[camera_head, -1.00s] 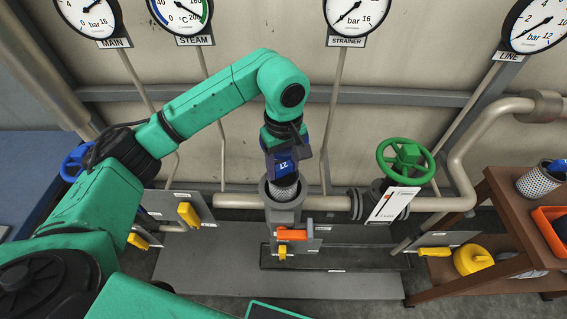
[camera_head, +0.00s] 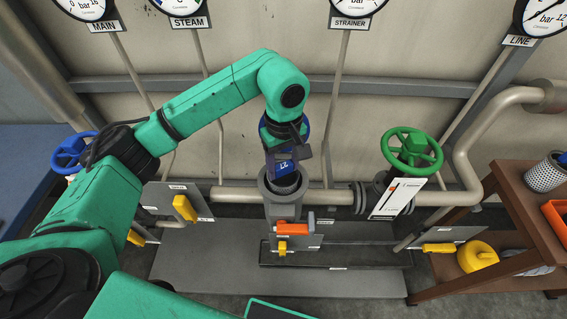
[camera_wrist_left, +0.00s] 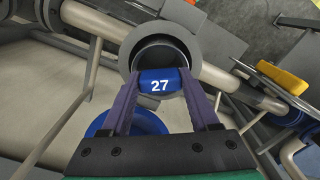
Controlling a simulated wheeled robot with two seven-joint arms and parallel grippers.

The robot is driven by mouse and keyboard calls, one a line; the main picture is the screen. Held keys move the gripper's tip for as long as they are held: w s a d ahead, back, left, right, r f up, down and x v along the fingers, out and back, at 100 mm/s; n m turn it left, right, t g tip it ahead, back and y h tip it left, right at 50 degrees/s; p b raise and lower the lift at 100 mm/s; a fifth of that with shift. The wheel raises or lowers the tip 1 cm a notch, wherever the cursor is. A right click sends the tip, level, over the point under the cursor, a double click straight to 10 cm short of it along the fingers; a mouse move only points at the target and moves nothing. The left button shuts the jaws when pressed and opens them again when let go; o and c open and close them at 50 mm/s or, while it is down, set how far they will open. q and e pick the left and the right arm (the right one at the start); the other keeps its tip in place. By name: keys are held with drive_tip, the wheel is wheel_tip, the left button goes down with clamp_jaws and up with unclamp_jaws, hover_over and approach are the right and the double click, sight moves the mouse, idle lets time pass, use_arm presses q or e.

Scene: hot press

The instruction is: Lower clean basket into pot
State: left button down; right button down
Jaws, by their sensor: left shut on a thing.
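My left gripper (camera_head: 287,160) is shut on the blue handle (camera_head: 284,168) of the basket, which is marked 27. The handle also shows between the fingers in the left wrist view (camera_wrist_left: 158,84). The basket's mesh body is mostly hidden inside the grey pot (camera_head: 282,211), with only a little showing at the mouth. In the left wrist view, the pot's round rim (camera_wrist_left: 128,58) surrounds a dark opening just beyond the handle. The handle is at or just above the rim. My right gripper is not in view.
The pot joins a horizontal pipe (camera_head: 240,195). An orange lever (camera_head: 292,229) is on its front, and a green handwheel (camera_head: 411,148) stands to the right. Another mesh basket (camera_head: 543,175) and an orange bin (camera_head: 558,217) are on the brown shelf; a yellow object (camera_head: 476,257) sits below.

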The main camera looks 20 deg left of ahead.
use_arm(q)
drive_tip(key=shift+f+b, duration=0.6)
drive_tip(key=shift+f, duration=0.25)
drive_tip(key=shift+c, duration=0.2)
unclamp_jaws()
wheel_tip(320, 180, up, 9)
drive_tip(key=p, duration=0.5)
drive_tip(key=shift+r, duration=0.15)
